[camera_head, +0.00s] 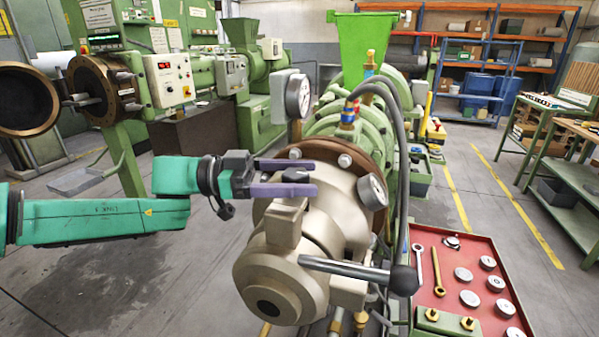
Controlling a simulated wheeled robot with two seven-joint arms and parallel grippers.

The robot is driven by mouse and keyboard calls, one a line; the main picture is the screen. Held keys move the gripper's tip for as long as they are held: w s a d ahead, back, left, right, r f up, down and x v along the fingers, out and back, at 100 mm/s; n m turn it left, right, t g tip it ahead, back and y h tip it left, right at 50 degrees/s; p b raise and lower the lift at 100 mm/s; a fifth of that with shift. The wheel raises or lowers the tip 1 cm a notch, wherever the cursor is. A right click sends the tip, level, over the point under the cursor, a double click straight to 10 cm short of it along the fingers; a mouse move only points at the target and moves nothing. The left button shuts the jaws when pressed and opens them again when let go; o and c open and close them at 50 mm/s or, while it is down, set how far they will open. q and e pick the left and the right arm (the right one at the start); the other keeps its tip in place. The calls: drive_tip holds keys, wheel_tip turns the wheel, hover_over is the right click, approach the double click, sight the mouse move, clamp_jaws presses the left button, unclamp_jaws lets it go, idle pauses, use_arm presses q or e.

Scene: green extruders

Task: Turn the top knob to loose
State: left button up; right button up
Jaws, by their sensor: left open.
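The extruder head is a beige metal body (345,205) bolted to a brown flange at the front of a green machine. The top knob (295,175) is a small dark piece at the top of this head, partly hidden by my gripper. My left gripper (314,177) reaches in from the left with its two purple fingers open. One finger lies on the far side of the knob and one on the near side. Whether either finger touches the knob cannot be told. My right gripper is not in view.
A lever (345,267) with a black ball end sticks out to the right from the head. Pressure gauges (298,97) and grey hoses (388,105) stand close behind. A red tray (455,265) with wrenches and metal discs lies at the right. Open floor lies at the left.

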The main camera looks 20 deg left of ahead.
use_arm(q)
drive_tip(key=shift+c, duration=0.7)
drive_tip(key=c, duration=1.2)
drive_tip(key=shift+c, duration=0.2)
